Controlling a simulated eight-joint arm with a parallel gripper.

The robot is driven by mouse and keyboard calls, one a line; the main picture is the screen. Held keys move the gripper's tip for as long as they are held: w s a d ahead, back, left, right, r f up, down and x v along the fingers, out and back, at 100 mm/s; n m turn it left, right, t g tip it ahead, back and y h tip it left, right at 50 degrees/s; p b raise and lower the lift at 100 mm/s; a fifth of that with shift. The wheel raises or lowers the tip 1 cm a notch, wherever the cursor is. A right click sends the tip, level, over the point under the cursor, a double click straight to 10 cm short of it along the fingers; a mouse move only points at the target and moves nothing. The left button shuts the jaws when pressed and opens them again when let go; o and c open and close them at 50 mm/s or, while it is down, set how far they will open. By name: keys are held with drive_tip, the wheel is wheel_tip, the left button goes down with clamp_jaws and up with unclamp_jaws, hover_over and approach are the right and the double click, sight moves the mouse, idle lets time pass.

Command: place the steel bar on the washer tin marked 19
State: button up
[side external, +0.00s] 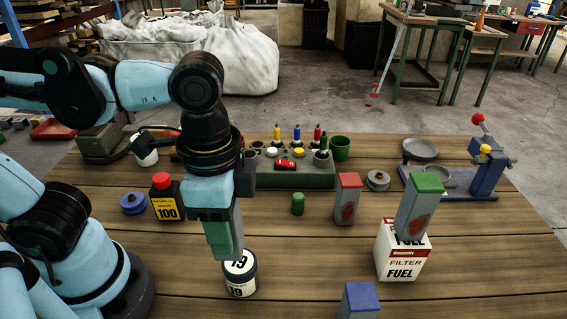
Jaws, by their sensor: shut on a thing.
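My gripper (216,213) points down just above and left of the tin. It is shut on a long block, green on one face and grey on the other, which I take for the steel bar (220,241). The bar hangs upright, its lower end in front of the tin's top edge in this view. I cannot tell whether they touch. The fingertips are partly hidden.
A white fuel filter box (404,256) has a green-topped grey block (419,207) on it. A red-topped block (347,199), blue-topped block (359,299), small green cylinder (297,204) and black-and-yellow bottle (166,199) stand around. Bare wood is right of the tin.

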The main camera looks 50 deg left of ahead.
sight(235, 236)
drive_tip(key=shift+w+a+f, duration=0.2)
drive_tip(key=shift+w+f, duration=0.15)
drive_tip(key=shift+w, duration=0.1)
drive_tip(key=shift+w+a+f, duration=0.2)
drive_tip(key=shift+w+f, duration=0.1)
drive_tip(key=shift+w, duration=0.15)
drive_tip(key=shift+f, duration=1.9)
drive_tip(key=shift+f, duration=0.15)
drive_tip(key=o, duration=1.2)
drive_tip(key=shift+o, duration=0.2)
wheel_tip(235, 236, up, 12)
drive_tip(key=shift+r, duration=0.15)
